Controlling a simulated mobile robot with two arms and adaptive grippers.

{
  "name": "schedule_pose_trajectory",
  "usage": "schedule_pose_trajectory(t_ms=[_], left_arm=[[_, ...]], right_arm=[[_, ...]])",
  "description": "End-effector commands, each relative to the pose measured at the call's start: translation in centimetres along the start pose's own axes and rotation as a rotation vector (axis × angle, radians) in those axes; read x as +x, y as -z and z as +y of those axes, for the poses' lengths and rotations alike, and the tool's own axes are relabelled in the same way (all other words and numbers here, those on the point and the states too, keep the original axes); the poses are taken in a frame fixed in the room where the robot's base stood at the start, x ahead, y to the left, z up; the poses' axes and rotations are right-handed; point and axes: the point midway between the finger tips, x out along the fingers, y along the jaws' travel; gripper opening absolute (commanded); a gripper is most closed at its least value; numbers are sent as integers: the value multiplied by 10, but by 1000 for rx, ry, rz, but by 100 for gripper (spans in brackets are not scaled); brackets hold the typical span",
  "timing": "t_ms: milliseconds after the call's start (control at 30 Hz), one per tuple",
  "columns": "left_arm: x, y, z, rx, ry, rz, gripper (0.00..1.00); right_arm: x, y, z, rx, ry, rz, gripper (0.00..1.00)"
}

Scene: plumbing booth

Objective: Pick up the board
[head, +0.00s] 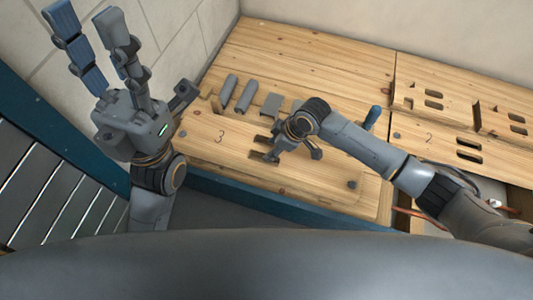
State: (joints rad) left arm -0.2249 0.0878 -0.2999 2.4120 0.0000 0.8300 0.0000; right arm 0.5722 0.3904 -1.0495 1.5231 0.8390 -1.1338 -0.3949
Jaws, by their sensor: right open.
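A pale wooden board marked 3 (230,160) lies flat in the middle of the head view, with slots cut in it. A second wooden board marked 2 (440,150) lies to its right, also slotted. My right gripper (282,158) is over the slots of the board marked 3, fingers pointing down and apart. Its wrist hides part of the slots, and I cannot tell whether it touches the board. My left gripper (87,45) is raised at the upper left, fingers apart and empty, away from the boards.
Grey cylinders (245,96) and a grey flat block (271,106) lie behind the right gripper. A blue-handled object (372,117) stands near the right forearm. A blue frame edge (270,200) runs along the front; walls stand behind.

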Motion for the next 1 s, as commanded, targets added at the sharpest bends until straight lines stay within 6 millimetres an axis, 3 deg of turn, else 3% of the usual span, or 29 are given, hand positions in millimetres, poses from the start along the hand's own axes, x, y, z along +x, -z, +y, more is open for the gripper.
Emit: schedule_pose_trajectory(t_ms=[100, 400, 633, 1000], left_arm=[[1, -1, 0, 3, -10, 28, 40], [6, -2, 0, 4, -14, 31, 40], [5, -2, 0, 4, -13, 31, 40], [5, -2, 1, 4, -13, 31, 40]], right_arm=[[16, -1, 0, 0, 0, 0, 47], [18, 0, 0, -1, 0, 0, 47], [18, 0, 0, 0, 0, 0, 0], [16, 2, 0, -1, -2, 5, 0]])
